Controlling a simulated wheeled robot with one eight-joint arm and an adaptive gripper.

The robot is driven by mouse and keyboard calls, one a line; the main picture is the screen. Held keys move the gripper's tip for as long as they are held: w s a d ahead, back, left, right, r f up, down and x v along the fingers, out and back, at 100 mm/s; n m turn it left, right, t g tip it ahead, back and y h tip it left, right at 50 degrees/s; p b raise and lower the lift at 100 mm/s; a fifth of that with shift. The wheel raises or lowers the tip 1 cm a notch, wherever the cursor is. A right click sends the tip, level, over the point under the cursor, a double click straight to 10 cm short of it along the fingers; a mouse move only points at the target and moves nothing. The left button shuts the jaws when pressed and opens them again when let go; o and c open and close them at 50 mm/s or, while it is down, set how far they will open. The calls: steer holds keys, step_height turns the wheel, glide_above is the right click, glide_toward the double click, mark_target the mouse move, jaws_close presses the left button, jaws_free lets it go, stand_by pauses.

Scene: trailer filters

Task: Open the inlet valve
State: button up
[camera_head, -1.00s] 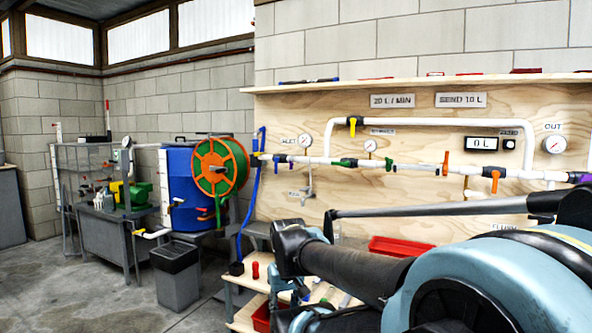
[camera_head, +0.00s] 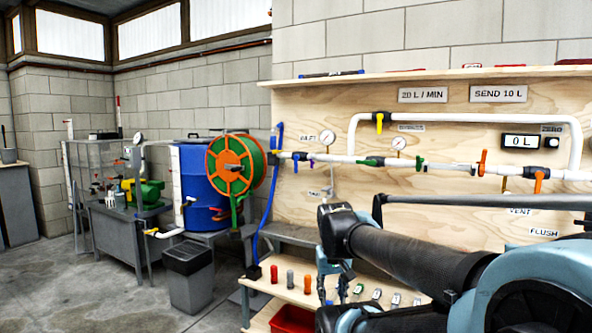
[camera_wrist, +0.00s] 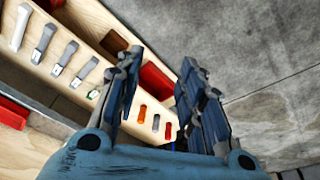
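The inlet label (camera_head: 307,138) is on the plywood panel, beside a round gauge (camera_head: 327,137). Below it, at the left end of the white pipe, is a small valve with a dark blue or purple handle (camera_head: 296,158). Whether it is open or shut is too small to tell. The blue hose (camera_head: 268,205) hangs left of it. My gripper (camera_wrist: 160,62) is open and empty in the wrist view, its two fingers apart above the shelf edge and floor. In the head view my arm partly hides it, low and well below the pipe, apart from the valve.
A wooden shelf (camera_head: 262,290) below the panel carries red, grey and orange cylinders and several small tools. A red bin (camera_head: 292,320) is beneath. The hose reel (camera_head: 232,168), blue drum (camera_head: 192,190) and grey bin (camera_head: 188,275) stand left.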

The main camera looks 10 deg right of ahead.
steer(key=w+d+r+m+t+h, duration=0.1)
steer(key=w+r+m+t+h, duration=0.1)
steer(key=w+r, duration=1)
steer(key=w+d+r+m+t+h, duration=0.1)
steer(key=w+r+m+h, duration=0.15)
steer(key=w+r, duration=0.95)
steer(key=m+t+h, duration=0.3)
steer(key=t, duration=0.2)
glide_toward(295, 165)
steer(key=shift+n, duration=0.25)
steer(key=x, duration=1)
steer(key=shift+w+d+f, duration=0.2)
steer(key=shift+d, duration=0.1)
jaws_close()
